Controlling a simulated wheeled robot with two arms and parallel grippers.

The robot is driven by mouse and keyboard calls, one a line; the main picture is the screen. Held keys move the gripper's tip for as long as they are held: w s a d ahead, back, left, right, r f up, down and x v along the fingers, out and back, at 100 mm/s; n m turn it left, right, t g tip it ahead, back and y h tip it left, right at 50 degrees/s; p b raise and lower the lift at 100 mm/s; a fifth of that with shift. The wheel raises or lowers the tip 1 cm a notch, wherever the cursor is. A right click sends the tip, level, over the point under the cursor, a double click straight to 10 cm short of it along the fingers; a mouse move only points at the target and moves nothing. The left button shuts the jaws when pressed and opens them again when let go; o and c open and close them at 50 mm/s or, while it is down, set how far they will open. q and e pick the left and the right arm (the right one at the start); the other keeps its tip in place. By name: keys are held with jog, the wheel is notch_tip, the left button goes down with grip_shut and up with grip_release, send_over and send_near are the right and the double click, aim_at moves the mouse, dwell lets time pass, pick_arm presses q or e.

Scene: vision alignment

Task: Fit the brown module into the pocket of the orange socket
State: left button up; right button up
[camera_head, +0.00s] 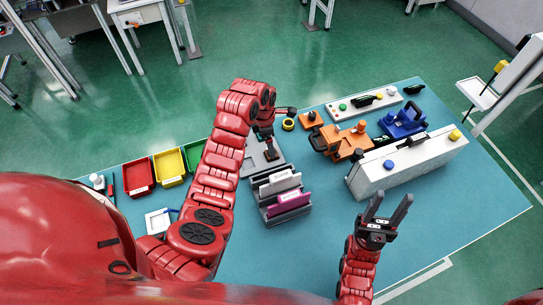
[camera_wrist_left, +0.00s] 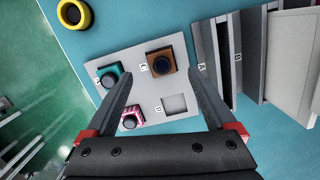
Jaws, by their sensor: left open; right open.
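The brown module (camera_wrist_left: 165,60), a square block with a dark round knob, sits on a grey plate (camera_wrist_left: 150,90) near the letter C. In the left wrist view it lies between and beyond the fingertips of my open, empty left gripper (camera_wrist_left: 160,76). The module (camera_head: 271,155) is partly visible below the left arm in the head view. An orange fixture (camera_head: 347,143), apparently the socket, stands right of the plate; its pocket cannot be made out. My right gripper (camera_head: 392,206) is open and empty, in front of the white box.
A teal module (camera_wrist_left: 112,76), a pink striped module (camera_wrist_left: 130,117) and an empty recess (camera_wrist_left: 175,105) share the plate. A slotted rack (camera_head: 288,206), a white box (camera_head: 410,165) and a blue fixture (camera_head: 403,121) stand nearby. Coloured bins (camera_head: 139,178) are left. The front right table is clear.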

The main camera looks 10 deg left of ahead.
pick_arm(q)
jog(key=f+p, duration=0.1)
jog(key=f, duration=0.1)
jog(key=f+p, duration=0.1)
jog(key=f, duration=0.1)
jog(key=shift+s+d, duration=0.1)
jog(key=shift+d, duration=0.1)
jog(key=shift+f, duration=0.5)
grip_shut()
